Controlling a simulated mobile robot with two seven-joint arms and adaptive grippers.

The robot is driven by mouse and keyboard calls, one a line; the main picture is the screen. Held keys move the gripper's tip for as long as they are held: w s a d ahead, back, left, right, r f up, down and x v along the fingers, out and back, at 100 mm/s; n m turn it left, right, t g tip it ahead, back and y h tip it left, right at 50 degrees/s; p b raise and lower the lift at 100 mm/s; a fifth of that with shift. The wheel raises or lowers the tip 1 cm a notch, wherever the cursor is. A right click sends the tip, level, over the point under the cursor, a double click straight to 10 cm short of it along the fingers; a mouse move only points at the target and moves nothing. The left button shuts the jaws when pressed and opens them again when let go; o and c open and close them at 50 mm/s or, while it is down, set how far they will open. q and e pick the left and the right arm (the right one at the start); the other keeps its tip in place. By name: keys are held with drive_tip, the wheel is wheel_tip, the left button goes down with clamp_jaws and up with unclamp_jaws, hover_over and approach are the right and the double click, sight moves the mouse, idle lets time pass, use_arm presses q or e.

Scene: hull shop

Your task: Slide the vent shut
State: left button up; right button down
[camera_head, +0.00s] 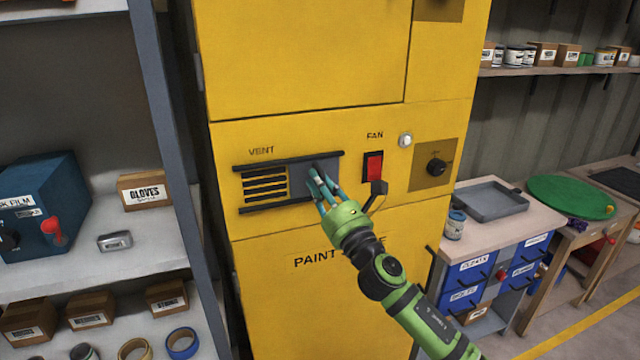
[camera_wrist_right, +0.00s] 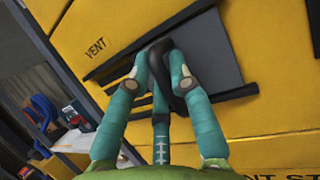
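The vent is set in a yellow paint cabinet, under the label VENT. Its slotted grille (camera_head: 265,187) shows uncovered on the left, between two black rails. The grey sliding plate (camera_head: 299,181) sits to the right of the slots. The fingers partly hide the knob. My left gripper is out of view.
A red fan switch (camera_head: 373,166), a round white button (camera_head: 405,140) and a black dial (camera_head: 437,167) are right of the vent. A shelf with boxes (camera_head: 145,190) stands at left, and a workbench (camera_head: 500,205) at right.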

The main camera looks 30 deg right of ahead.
drive_tip(key=a, duration=0.3)
drive_tip(key=w+a+p, duration=0.1)
drive_tip(key=a, duration=0.3)
drive_tip(key=w+a, duration=0.1)
drive_tip(key=a, duration=0.2)
drive_tip(key=shift+w+a+p, duration=0.25)
drive_tip(key=shift+a+p, duration=0.1)
drive_tip(key=shift+p, duration=0.05)
drive_tip(key=shift+d, duration=0.1)
drive_tip(key=c, duration=1.1)
unclamp_jaws()
drive_tip(key=shift+a, duration=0.2)
drive_tip(key=shift+d, duration=0.1)
drive_tip(key=v, duration=1.2)
